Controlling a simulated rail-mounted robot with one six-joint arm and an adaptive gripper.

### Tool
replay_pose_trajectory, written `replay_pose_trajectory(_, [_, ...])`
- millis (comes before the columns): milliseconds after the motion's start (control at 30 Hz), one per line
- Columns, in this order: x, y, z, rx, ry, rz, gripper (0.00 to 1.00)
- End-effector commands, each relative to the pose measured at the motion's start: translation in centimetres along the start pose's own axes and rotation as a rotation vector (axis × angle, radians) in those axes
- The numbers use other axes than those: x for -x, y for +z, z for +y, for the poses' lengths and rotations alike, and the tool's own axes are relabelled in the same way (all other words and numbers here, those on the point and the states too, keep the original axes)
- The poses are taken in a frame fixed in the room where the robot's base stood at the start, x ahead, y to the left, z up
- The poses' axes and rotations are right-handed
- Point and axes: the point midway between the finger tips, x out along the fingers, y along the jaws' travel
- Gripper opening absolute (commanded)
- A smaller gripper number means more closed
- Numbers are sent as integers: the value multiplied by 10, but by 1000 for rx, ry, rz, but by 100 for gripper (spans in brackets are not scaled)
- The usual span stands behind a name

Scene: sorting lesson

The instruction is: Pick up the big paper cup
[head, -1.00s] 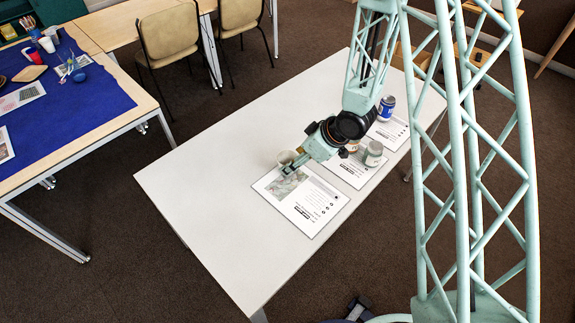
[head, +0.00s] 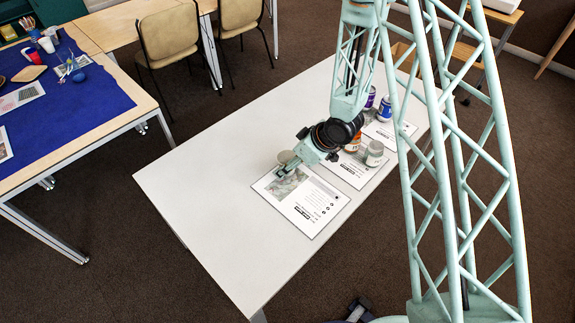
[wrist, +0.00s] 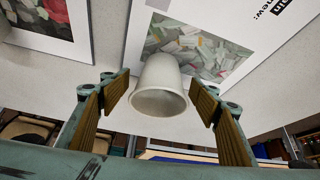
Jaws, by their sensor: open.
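A pale whitish cup (head: 286,156), which looks like the big paper cup, stands on the grey-white table by the upper left edge of a printed sheet (head: 318,211). In the wrist view the cup (wrist: 160,84) is between the two fingers of my gripper (wrist: 160,97), its wider end toward the bottom of the picture. My gripper is open, with narrow gaps appearing on both sides of the cup. In the head view my gripper (head: 288,168) is low beside the cup and partly hides it.
To the right, on or near other sheets, stand a grey can (head: 374,154), a blue can (head: 386,108) and a purple can (head: 370,98). The table's (head: 200,185) left and front parts are clear. A blue-covered table (head: 75,110) and chairs (head: 168,40) stand beyond.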

Motion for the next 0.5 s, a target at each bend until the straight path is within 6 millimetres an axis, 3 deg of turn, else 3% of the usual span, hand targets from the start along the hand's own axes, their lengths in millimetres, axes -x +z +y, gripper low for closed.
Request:
replay_pose_trajectory(267, [0, 0, 0, 0, 0, 0, 56])
replay_pose_trajectory(500, [0, 0, 0, 0, 0, 0, 35])
